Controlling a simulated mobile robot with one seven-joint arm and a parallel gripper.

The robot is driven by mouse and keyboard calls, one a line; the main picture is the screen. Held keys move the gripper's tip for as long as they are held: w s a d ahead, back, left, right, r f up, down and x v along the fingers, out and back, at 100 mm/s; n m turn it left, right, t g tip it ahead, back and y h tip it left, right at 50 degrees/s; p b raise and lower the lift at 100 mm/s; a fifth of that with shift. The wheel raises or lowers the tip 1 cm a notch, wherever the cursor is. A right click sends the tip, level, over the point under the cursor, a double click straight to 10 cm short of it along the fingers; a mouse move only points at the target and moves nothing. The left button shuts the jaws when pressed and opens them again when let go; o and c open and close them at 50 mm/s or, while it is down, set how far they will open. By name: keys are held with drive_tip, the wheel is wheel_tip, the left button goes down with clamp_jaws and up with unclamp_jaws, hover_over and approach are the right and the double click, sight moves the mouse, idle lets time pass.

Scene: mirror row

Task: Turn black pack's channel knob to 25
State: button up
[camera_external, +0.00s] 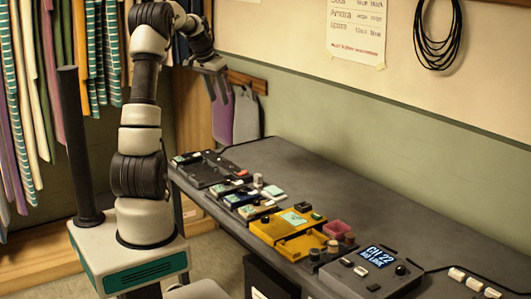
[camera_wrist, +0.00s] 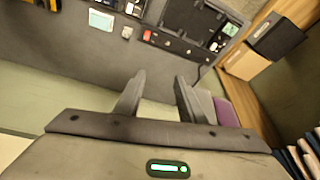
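My gripper (camera_external: 217,88) is raised above the far end of the grey table, well away from the devices. In the wrist view my gripper (camera_wrist: 158,90) has its two fingers apart with nothing between them. A dark flat pack (camera_external: 207,170) lies at the table's far left end; it also shows in the wrist view (camera_wrist: 192,22). Smaller dark packs (camera_external: 243,197) lie beside it; I cannot tell which one is the black pack, and its channel knob is too small to make out. A dark grey box (camera_external: 345,277) at the near end has a screen (camera_external: 378,257) reading "CH 22".
A yellow pack (camera_external: 287,228) and a pink block (camera_external: 337,229) stand mid-table. Purple and grey flaps (camera_external: 245,115) hang on the wall near my gripper. Clothes (camera_external: 45,80) hang at the left. The table strip along the wall is clear.

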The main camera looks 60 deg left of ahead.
drive_tip(key=s+a+f+n, duration=0.1)
drive_tip(key=s+a+f, duration=0.15)
drive_tip(key=a, duration=0.45)
drive_tip(key=s+a+f, duration=0.2)
drive_tip(key=a+f, duration=0.1)
drive_tip(key=a, duration=0.3)
approach(185, 153)
drive_tip(key=shift+n, duration=0.3)
drive_tip(key=x, duration=0.7)
drive_tip(key=shift+w+a+f, duration=0.15)
drive_tip(key=shift+w+f, duration=0.05)
drive_tip(key=shift+w, duration=0.25)
clamp_jaws()
drive_tip(key=shift+a+f+m+b, duration=0.1)
drive_tip(key=shift+f+m+b, duration=0.1)
drive_tip(key=shift+m+b, duration=0.4)
drive_tip(key=m, duration=0.2)
drive_tip(key=m+h, duration=0.1)
drive_tip(key=shift+a+r+m+h, duration=0.1)
drive_tip(key=shift+r+m+h, duration=0.05)
drive_tip(key=shift+m+h, duration=0.2)
drive_tip(key=shift+s, duration=0.1)
